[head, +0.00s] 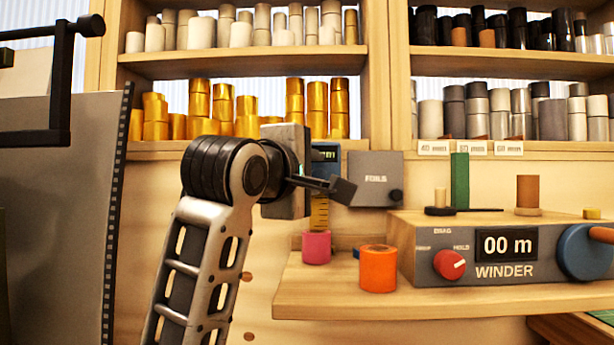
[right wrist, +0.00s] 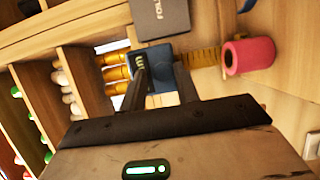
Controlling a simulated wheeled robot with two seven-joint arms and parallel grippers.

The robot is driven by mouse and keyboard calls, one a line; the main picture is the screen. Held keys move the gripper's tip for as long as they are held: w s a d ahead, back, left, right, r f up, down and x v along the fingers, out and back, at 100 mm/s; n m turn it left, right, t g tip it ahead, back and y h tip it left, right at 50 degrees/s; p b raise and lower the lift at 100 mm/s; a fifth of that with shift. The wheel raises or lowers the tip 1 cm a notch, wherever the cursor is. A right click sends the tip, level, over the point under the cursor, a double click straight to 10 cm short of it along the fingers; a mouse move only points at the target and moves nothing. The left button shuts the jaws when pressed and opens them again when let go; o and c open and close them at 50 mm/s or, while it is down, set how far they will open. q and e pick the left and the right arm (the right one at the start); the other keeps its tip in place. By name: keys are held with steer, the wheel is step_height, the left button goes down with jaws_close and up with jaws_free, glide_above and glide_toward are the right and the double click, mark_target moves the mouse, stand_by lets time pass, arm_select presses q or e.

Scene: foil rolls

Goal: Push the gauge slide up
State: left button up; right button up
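My right gripper (head: 342,189) is level with the strip, just below the slide, and partly covers the gauge. In the right wrist view the blue slide (right wrist: 184,82) lies beyond my two dark fingers, which have a gap between them. The gripper looks open and empty. I cannot tell whether a finger touches the slide. My left gripper is not in view.
A grey FOILS plate (head: 376,178) stands right of the slide. A pink roll (head: 316,247) stands below the strip, with an orange roll (head: 378,268) beside it. The winder (head: 490,248) is at the right. Shelves of rolls fill the back. A grey panel (head: 60,200) stands left.

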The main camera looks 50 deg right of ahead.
steer(key=shift+o, duration=0.7)
steer(key=shift+a, duration=0.1)
steer(key=shift+a, duration=0.2)
steer(key=v, duration=1.5)
steer(key=shift+a, duration=0.15)
steer(key=shift+s, duration=0.15)
